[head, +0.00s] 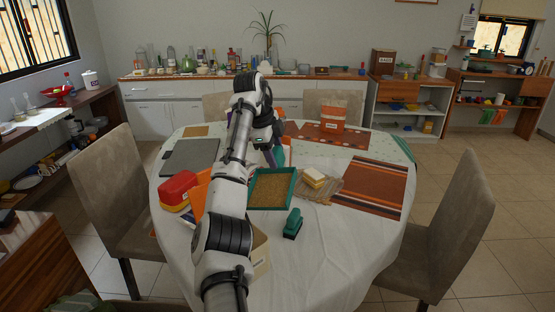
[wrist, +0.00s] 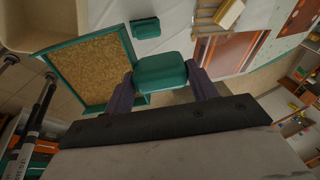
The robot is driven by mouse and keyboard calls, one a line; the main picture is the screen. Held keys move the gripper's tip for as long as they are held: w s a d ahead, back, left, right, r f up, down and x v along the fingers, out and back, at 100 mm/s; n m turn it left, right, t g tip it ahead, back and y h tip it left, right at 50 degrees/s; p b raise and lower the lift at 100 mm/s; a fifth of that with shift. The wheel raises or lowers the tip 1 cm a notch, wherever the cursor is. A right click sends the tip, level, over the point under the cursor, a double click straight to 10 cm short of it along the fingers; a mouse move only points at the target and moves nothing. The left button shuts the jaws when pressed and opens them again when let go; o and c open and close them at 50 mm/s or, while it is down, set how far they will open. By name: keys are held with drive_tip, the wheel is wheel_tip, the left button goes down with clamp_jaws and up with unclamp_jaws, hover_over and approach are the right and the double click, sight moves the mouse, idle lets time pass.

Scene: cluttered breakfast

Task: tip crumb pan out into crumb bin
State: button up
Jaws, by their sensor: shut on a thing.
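The crumb pan (head: 272,206) is a shallow teal-rimmed tray with a layer of brown crumbs. It looks roughly level over the middle of the table; its exact height is hard to tell. In the wrist view the pan (wrist: 101,107) extends left from my gripper (wrist: 160,78), which is shut on its teal handle (wrist: 160,70). My arm partly hides the gripper in the head view. A beige, labelled box (head: 260,258), apparently the crumb bin, stands at the near table edge, partly behind my arm. Its corner shows top left in the wrist view (wrist: 40,18).
A green brush-like tool (head: 293,222) lies right of the bin. A yellow-and-white sponge-like block (head: 315,178) and a striped mat (head: 370,187) lie to the right. A red box (head: 178,187) stands left of my arm. Bare cloth shows at the front right.

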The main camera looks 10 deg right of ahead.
drive_tip(key=shift+s+a+r+t+h+b, duration=0.2)
drive_tip(key=shift+a+r+t+h+b, duration=0.1)
drive_tip(key=shift+a+r+h+b, duration=0.25)
drive_tip(key=s+a+r+t+h+b, duration=0.2)
drive_tip(key=s+a+h+b, duration=0.1)
drive_tip(key=a+h+b, duration=0.3)
drive_tip(key=s+a+r+t+h+b, duration=0.2)
drive_tip(key=a+h+b, duration=0.5)
drive_tip(key=a, duration=0.4)
drive_tip(key=shift+s+a+r+t+b, duration=0.25)
drive_tip(key=shift+s+t+b, duration=0.35)
drive_tip(key=shift+s, duration=0.45)
drive_tip(key=shift+d, duration=0.1)
idle(0.5)
